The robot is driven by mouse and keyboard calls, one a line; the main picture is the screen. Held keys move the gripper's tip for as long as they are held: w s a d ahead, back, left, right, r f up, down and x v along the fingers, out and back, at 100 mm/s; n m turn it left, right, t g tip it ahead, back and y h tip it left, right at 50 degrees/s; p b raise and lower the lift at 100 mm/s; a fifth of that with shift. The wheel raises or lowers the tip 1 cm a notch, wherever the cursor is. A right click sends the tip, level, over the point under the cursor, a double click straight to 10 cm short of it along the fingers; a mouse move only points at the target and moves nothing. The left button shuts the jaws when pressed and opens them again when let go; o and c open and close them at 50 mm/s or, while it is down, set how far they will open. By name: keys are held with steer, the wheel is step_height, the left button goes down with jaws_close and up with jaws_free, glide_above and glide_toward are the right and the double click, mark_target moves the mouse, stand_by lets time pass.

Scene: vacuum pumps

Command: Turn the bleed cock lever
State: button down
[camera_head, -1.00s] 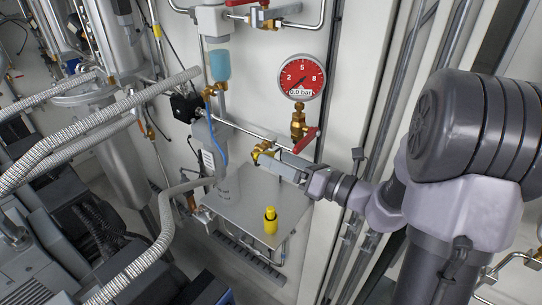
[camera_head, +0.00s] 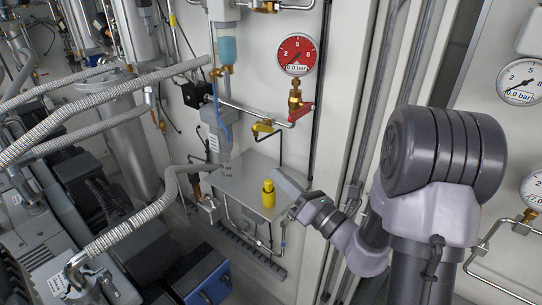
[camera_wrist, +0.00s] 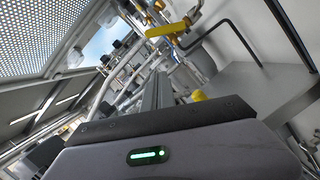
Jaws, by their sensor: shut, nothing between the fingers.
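A red lever (camera_head: 302,112) sits on the brass valve (camera_head: 295,98) under the red-faced gauge. A yellow lever (camera_head: 263,127) is on the pipe to its lower left; it also shows at the top of the wrist view (camera_wrist: 165,30). I cannot tell which is the bleed cock lever. My gripper (camera_head: 281,176) is shut and empty, below the yellow lever and apart from it, beside a yellow bottle. In the wrist view its fingers (camera_wrist: 157,92) point toward the pipework, with no lever between them.
The yellow bottle (camera_head: 268,194) stands on a grey shelf (camera_head: 240,200) close to my gripper. The red gauge (camera_head: 297,54) reads 0.0 bar. Ribbed hoses (camera_head: 120,85) and pipes crowd the left. A panel with white gauges (camera_head: 521,82) is at right.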

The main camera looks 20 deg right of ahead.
mark_target(262, 128)
steer(key=w+a+r+p, duration=0.1)
steer(key=w+a+r, duration=0.1)
steer(key=w+r, duration=0.3)
steer(key=w, duration=0.4)
steer(key=shift+s+r+p, duration=0.1)
steer(key=shift+r+p, duration=0.05)
steer(key=shift+p, duration=0.2)
steer(key=shift+a, duration=0.1)
steer(key=shift+r+m+p, duration=0.2)
steer(key=shift+m+p, duration=0.3)
steer(key=shift+p, duration=0.25)
